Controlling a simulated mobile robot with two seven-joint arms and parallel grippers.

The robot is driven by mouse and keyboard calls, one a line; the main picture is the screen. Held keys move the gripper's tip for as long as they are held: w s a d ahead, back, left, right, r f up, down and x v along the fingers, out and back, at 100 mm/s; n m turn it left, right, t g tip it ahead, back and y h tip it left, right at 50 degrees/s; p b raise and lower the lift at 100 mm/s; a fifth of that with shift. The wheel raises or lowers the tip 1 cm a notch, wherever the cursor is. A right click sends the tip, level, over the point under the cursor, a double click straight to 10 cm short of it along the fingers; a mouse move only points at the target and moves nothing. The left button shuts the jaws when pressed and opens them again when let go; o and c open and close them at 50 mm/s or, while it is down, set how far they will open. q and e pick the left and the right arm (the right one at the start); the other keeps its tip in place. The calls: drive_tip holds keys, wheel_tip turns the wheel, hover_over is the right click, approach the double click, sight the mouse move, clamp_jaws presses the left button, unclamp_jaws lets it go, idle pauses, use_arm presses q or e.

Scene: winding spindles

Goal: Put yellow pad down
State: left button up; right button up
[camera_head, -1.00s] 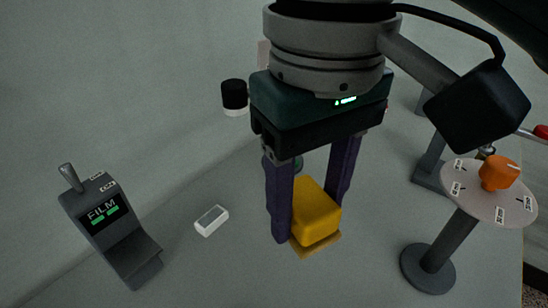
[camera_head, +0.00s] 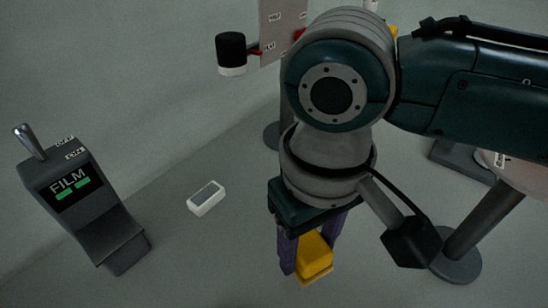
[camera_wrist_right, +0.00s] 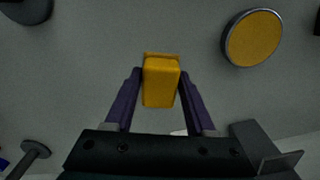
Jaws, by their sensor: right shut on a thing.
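The yellow pad (camera_head: 314,255) is a small yellow block with a thin, darker yellow layer on its lower side. My right gripper (camera_head: 308,258) is shut on it, with one purple finger at each side. In the right wrist view the pad (camera_wrist_right: 161,82) sits between the tips of the two purple fingers of the right gripper (camera_wrist_right: 160,88). Whether the pad touches the grey surface below is not clear. My left gripper is not in view.
A grey FILM box (camera_head: 80,195) with a lever stands at the left. A small white device (camera_head: 206,198) lies between it and my right gripper. A round stand base (camera_head: 455,262) is at the right. A yellow-topped disc (camera_wrist_right: 254,38) shows in the wrist view.

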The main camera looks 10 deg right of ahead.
sight(306, 263)
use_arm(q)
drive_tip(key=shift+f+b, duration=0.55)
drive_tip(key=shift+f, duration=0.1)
use_arm(e)
wheel_tip(306, 263, down, 4)
drive_tip(key=shift+r, duration=0.1)
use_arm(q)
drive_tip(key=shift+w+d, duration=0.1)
use_arm(e)
drive_tip(key=o, duration=1.2)
drive_tip(key=shift+f, duration=0.2)
